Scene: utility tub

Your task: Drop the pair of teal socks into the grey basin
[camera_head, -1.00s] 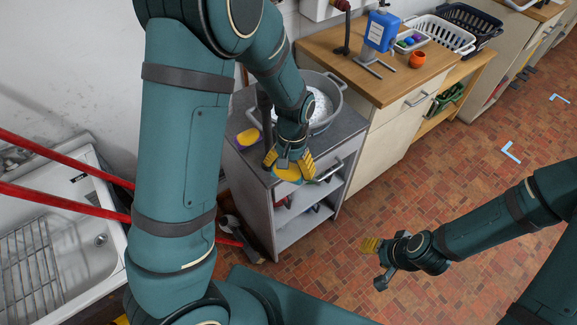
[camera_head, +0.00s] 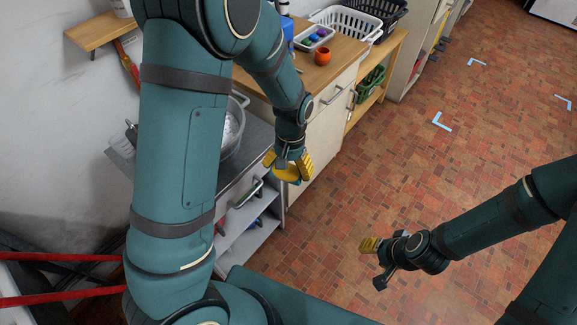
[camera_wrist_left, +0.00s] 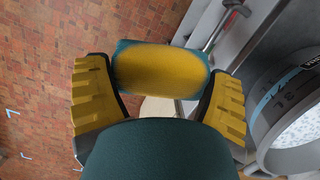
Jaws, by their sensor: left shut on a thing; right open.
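My left gripper (camera_head: 289,168) is shut on a soft roll, yellow with teal ends, which I take for the pair of teal socks (camera_head: 287,177). In the left wrist view the roll (camera_wrist_left: 160,72) sits crosswise between the yellow finger pads. The grey basin (camera_head: 241,129) stands on the grey cart, partly hidden behind my left arm. It also shows at the right edge of the left wrist view (camera_wrist_left: 285,160), with pale, sudsy-looking contents. The held roll is apart from it, beyond the cart's front edge in the picture. My right gripper (camera_head: 375,264) is open and empty over the floor.
The grey cart (camera_head: 255,150) has lower shelves and a front handle. Beside it, a wooden counter (camera_head: 335,65) bears an orange cup (camera_head: 323,57), a tray (camera_head: 315,38) and a white basket (camera_head: 345,22). Red bars (camera_head: 60,298) cross at lower left. The tiled floor at right is clear.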

